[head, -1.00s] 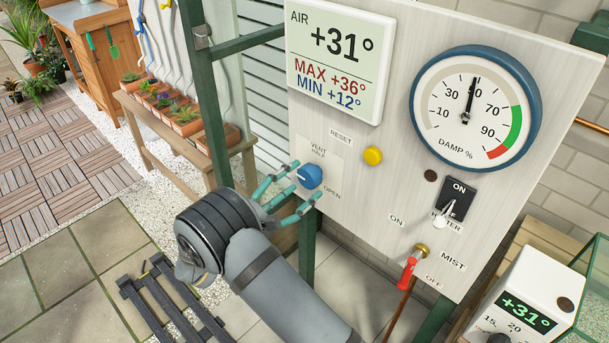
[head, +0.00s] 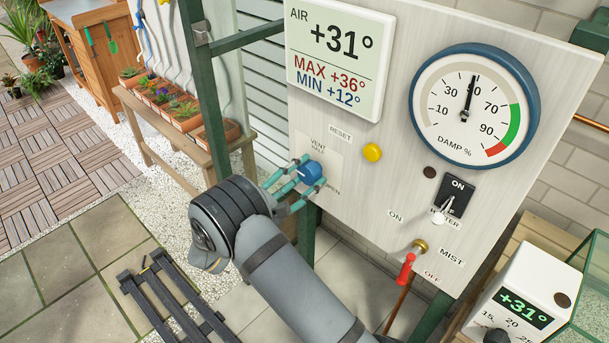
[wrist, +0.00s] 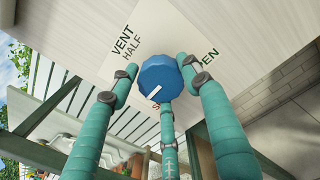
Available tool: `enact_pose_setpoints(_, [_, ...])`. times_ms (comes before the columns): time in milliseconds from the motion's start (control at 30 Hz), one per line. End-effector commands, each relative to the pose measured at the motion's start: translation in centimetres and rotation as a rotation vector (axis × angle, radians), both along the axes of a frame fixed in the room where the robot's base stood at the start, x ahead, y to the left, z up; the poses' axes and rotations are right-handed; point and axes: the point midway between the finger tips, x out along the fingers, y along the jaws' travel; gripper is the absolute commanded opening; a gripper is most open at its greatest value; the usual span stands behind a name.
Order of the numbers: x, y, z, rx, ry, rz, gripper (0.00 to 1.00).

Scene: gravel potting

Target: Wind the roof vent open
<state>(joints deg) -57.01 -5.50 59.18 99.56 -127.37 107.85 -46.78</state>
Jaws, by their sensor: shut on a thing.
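The vent knob (head: 310,173) is a round blue dial on the pale panel, below the yellow reset button. In the wrist view the knob (wrist: 160,72) shows a white pointer line on its lower left, towards a mostly hidden label starting with S. "VENT HALF" is at its upper left and "OPEN" at its right. My gripper (head: 302,180) has teal fingers closed around the knob from the front. In the wrist view two fingers flank the knob and one is below it.
The panel (head: 340,220) also carries an air display (head: 338,55), a yellow button (head: 372,152), a damp gauge (head: 475,105), a heater switch (head: 455,195) and a red mist lever (head: 406,268). A green post (head: 205,100) and a plant bench (head: 165,150) stand to the left.

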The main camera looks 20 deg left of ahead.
Motion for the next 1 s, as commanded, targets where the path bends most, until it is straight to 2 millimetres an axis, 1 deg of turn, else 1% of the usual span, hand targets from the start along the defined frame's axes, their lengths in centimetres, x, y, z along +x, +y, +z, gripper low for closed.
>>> enact_pose_setpoints(33, [0.01, -0.05, 0.07, 0.002, -0.001, -0.002, 0.38])
enact_pose_setpoints(333, [0.02, -0.07, 0.12, 0.002, -0.003, -0.003, 0.21])
enact_pose_setpoints(667, [0.01, -0.1, 0.01, 0.053, -0.029, -0.003, 0.2])
enact_pose_setpoints(867, [0.04, -0.16, -0.18, 0.162, -0.086, -0.004, 0.2])
enact_pose_setpoints(1000, [0.04, -0.19, -0.3, 0.272, -0.141, -0.004, 0.2])
